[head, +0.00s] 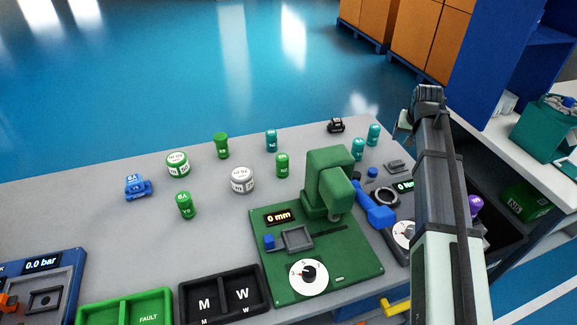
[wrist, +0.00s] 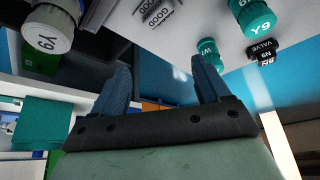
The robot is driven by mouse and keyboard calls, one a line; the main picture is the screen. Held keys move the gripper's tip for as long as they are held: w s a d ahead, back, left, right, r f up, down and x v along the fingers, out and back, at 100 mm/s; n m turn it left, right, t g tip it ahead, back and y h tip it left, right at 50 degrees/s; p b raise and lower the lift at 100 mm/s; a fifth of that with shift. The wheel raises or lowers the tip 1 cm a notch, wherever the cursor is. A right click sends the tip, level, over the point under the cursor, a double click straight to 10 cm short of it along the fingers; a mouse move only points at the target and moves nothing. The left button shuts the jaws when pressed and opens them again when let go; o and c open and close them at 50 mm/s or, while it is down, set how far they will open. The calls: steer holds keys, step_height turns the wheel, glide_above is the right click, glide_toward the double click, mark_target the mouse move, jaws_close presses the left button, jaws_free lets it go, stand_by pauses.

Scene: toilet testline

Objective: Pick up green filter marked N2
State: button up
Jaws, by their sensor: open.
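Several green cylinders stand on the grey table in the head view: a green cylinder (head: 282,165) right of centre, a green one with a wider top (head: 222,146) behind, and a green one (head: 186,205) nearer. Their marks are too small to read surely, so I cannot tell which is N2. My gripper (wrist: 160,85) is open and empty in the wrist view, its blue fingers apart. In the head view my arm reaches up at the right, away from the green cylinders. No green filter is clear in the wrist view.
Teal cylinders (head: 271,140) and white round parts (head: 242,180) stand nearby. A green press (head: 330,182) with a dial stands right of the green cylinders. Black and green trays (head: 224,295) line the front edge. The wrist view shows a teal part marked Y9 (wrist: 252,18) and a black valve (wrist: 264,52).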

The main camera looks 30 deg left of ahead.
steer(key=s+a+r, duration=0.1)
steer(key=s+a, duration=0.4)
steer(key=a, duration=0.5)
steer(key=s+a+r, duration=0.1)
steer(key=s+a, duration=0.4)
steer(key=a, duration=0.5)
steer(key=g, duration=0.1)
glide_toward(281, 157)
steer(key=shift+n, duration=0.4)
steer(key=x, duration=0.7)
steer(key=shift+w+f, duration=0.1)
steer(key=shift+w, duration=0.05)
steer(key=shift+x, duration=3.2)
steer(key=shift+d, duration=0.1)
steer(key=shift+c, duration=0.2)
steer(key=c, duration=1)
